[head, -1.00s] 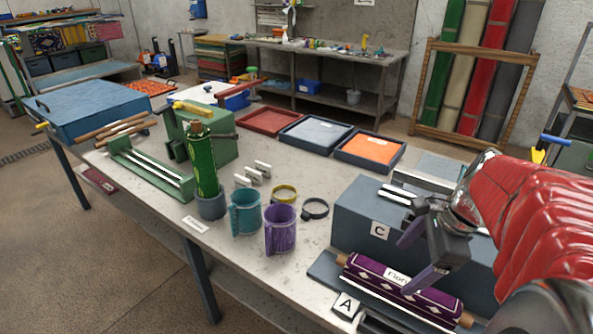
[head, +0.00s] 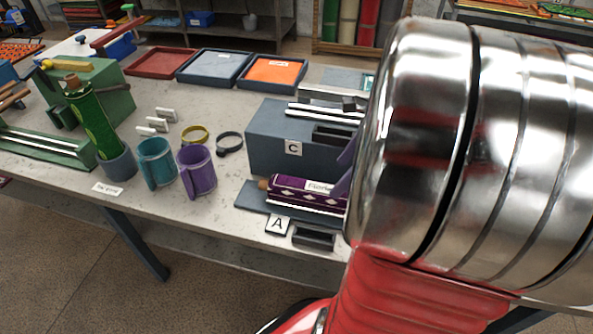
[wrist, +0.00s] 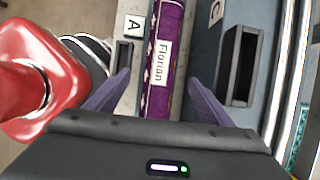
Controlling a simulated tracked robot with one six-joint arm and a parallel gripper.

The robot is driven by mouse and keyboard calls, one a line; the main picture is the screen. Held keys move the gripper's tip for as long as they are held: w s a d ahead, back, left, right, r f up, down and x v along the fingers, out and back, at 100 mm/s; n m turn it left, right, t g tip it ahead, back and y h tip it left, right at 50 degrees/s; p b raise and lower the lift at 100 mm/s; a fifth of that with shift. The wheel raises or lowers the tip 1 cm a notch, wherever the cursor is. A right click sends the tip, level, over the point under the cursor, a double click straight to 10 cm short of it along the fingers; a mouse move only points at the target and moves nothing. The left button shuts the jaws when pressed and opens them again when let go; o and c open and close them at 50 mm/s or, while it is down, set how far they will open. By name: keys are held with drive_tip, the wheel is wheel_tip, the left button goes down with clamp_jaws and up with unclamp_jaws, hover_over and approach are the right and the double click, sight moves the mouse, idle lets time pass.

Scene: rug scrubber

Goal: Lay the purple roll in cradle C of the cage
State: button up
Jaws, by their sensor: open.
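The purple roll (head: 300,191), with white diamonds and a "Florian" label, lies on the lower front step beside the A sign (head: 277,225). Its right end is hidden behind my arm. In the wrist view the roll (wrist: 168,40) runs between the two purple fingers of my gripper (wrist: 159,80). They are open, one on each side of it; I cannot tell how far above it they are. The C sign (head: 293,148) is on the front of the higher blue-grey block (head: 262,139). White rails (head: 325,109) lie on top behind it, partly hidden by my arm.
A purple mug (head: 197,173), a teal mug (head: 155,163) and a green roll (head: 93,125) in a grey cup stand left of the cage. A dark open slot (wrist: 240,65) sits beside the C sign in the wrist view. Trays (head: 214,68) stand behind.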

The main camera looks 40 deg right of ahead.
sight(327, 189)
drive_tip(key=shift+x, duration=3.1)
drive_tip(key=shift+x, duration=2.6)
drive_tip(key=shift+s, duration=0.1)
drive_tip(key=shift+d, duration=0.1)
drive_tip(key=shift+c, duration=0.4)
drive_tip(key=c, duration=1.6)
drive_tip(key=shift+r, duration=5)
drive_tip(key=shift+c, duration=0.2)
